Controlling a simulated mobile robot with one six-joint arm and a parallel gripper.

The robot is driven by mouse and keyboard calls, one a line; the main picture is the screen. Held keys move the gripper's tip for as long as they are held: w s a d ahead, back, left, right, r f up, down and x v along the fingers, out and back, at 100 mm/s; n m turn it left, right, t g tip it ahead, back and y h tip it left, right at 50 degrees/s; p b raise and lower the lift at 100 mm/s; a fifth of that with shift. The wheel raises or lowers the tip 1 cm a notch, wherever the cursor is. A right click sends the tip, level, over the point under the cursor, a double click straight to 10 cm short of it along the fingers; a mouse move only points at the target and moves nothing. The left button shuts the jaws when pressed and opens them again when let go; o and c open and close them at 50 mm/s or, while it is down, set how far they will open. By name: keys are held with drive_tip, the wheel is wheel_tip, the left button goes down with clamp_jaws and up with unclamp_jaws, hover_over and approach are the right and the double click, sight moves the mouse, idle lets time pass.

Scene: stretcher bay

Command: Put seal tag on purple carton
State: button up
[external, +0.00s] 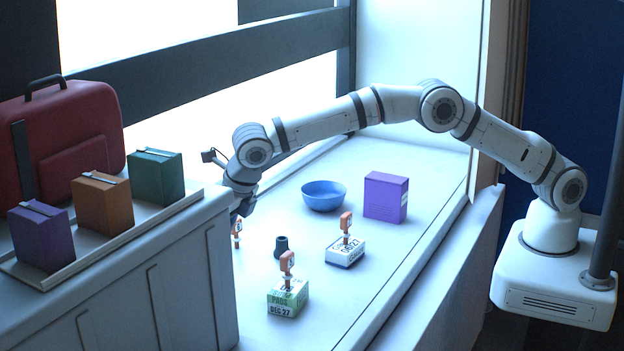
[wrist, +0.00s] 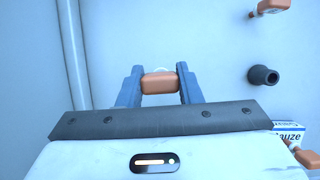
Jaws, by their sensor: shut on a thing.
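My gripper (external: 243,207) points down over the left part of the white bench. In the wrist view my gripper (wrist: 160,85) is shut on an orange-headed seal tag (wrist: 160,83). A smaller purple box (external: 42,237) stands on the raised shelf at the left.
Similar orange-headed tags stand on a green-and-white box (external: 288,298) and a white gauze box (external: 345,252). A small dark cup-like piece (external: 282,246) stands between them and my gripper. A blue bowl (external: 323,196) is behind. Orange (external: 103,203) and green (external: 155,176) boxes stand on the shelf.

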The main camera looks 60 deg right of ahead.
drive_tip(key=shift+d+r, duration=0.1)
drive_tip(key=shift+r, duration=0.3)
drive_tip(key=s+d+r+m+h+b, duration=0.1)
drive_tip(key=d+r+m, duration=0.3)
drive_tip(key=d, duration=1.2)
drive_tip(key=d+r+m+h, duration=0.1)
drive_tip(key=d+r, duration=0.5)
drive_tip(key=d, duration=1)
drive_tip(key=m+g+h+b, duration=0.1)
drive_tip(key=m+g, duration=0.1)
drive_tip(key=m, duration=0.2)
hover_over(387, 177)
wheel_tip(387, 177, down, 4)
drive_tip(key=shift+t, duration=0.3)
drive_tip(key=shift+f, duration=2)
